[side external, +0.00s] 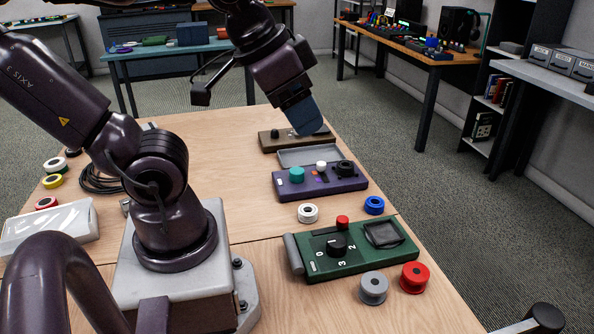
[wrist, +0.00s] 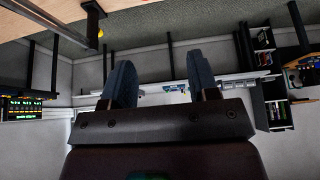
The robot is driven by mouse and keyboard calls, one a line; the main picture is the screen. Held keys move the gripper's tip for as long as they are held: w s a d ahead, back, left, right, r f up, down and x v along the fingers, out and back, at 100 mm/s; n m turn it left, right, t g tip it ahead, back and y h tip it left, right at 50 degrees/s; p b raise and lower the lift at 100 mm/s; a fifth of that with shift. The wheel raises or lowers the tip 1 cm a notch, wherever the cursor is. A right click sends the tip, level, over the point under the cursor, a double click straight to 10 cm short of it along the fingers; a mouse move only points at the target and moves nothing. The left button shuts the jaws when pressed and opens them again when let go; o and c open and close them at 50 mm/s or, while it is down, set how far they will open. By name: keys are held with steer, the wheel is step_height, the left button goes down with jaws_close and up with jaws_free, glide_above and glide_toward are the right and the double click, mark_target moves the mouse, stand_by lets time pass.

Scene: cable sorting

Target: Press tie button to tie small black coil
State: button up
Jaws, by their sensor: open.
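My gripper (side external: 303,115) is at the back of the table, fingers pointing down, in front of a brown box (side external: 268,143) and hiding part of it. In the wrist view my gripper's fingers (wrist: 162,85) are apart with nothing between them. A black coil of cable (side external: 97,178) lies on the left of the table. A small black ring-shaped part (side external: 346,168) is on the purple box (side external: 320,184), which also has a teal button (side external: 297,174). I cannot tell which is the tie button.
White (side external: 308,212), blue (side external: 374,205), grey (side external: 373,288) and red (side external: 414,277) spools stand around the boxes. More spools and a white case (side external: 52,225) are at the left. The table's middle is clear.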

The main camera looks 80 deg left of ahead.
jaws_close()
stand_by(1.8)
